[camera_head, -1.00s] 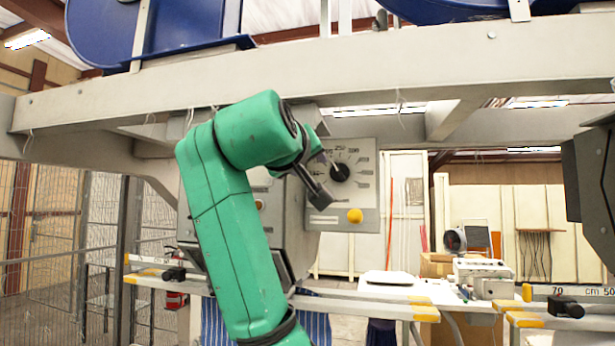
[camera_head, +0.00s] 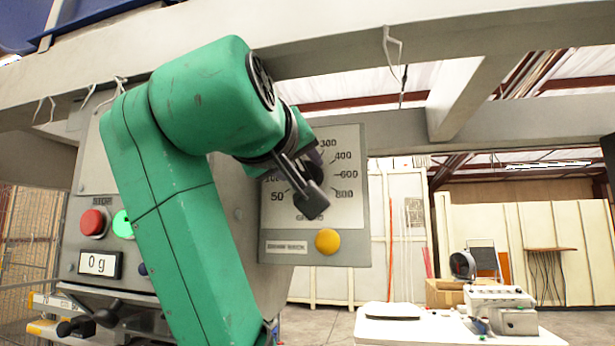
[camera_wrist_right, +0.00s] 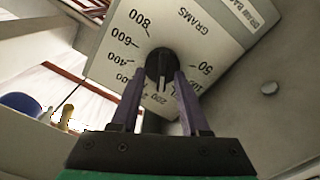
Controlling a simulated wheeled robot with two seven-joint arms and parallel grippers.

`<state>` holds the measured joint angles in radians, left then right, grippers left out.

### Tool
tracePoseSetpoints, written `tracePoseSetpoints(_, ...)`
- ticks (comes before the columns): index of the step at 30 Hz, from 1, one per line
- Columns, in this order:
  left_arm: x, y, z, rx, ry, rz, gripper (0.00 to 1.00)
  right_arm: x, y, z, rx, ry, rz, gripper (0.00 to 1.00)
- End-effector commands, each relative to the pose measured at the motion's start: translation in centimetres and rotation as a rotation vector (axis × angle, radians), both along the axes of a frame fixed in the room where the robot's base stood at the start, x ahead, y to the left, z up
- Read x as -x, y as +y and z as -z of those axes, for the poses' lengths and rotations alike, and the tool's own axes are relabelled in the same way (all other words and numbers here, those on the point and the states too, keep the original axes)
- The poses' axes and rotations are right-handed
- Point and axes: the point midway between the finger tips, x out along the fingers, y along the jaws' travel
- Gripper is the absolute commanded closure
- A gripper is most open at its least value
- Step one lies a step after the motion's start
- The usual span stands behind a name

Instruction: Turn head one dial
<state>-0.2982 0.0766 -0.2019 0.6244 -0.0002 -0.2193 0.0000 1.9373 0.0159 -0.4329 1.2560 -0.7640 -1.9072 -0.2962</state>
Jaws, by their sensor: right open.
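The dial's panel (camera_head: 352,215) is a grey plate with a gram scale, at the middle of the head view. My right gripper (camera_head: 316,190) is in front of it and hides most of the dial. In the right wrist view the black dial knob (camera_wrist_right: 159,64) shows between the tips of my open right gripper (camera_wrist_right: 160,85). The fingers are on either side of the knob; I cannot tell whether they touch it. The knob's pointer appears to face the 200 mark. My left gripper is not in view.
A yellow button (camera_head: 328,241) sits below the dial. To the left on the machine are a red button (camera_head: 93,222), a green button (camera_head: 122,224) and a display (camera_head: 99,264) reading 0 g. A white table (camera_head: 440,334) stands at the lower right. A beam crosses overhead.

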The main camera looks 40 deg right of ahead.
Motion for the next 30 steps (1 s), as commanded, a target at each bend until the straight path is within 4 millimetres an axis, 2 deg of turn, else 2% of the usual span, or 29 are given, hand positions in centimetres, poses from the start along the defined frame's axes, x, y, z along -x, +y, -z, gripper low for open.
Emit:
tracePoseSetpoints(8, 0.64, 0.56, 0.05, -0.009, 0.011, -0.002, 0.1, 0.06, 0.02, 0.04, -0.002, 0.003, 0.001, 0.55)
tracePoseSetpoints(9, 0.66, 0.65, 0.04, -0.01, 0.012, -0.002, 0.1, 0.06, 0.02, 0.04, -0.002, 0.003, 0.001, 0.63)
tracePoseSetpoints(12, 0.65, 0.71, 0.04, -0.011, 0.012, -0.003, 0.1, 0.06, 0.02, 0.04, -0.001, 0.002, 0.0, 1.0)
tracePoseSetpoints(23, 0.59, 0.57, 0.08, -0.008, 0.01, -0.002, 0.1, 0.05, -0.01, 0.13, -0.013, -0.008, 0.001, 1.0)
tracePoseSetpoints(30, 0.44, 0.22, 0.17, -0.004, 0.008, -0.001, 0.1, 0.1, -0.05, 0.19, -0.066, -0.08, 0.002, 1.0)
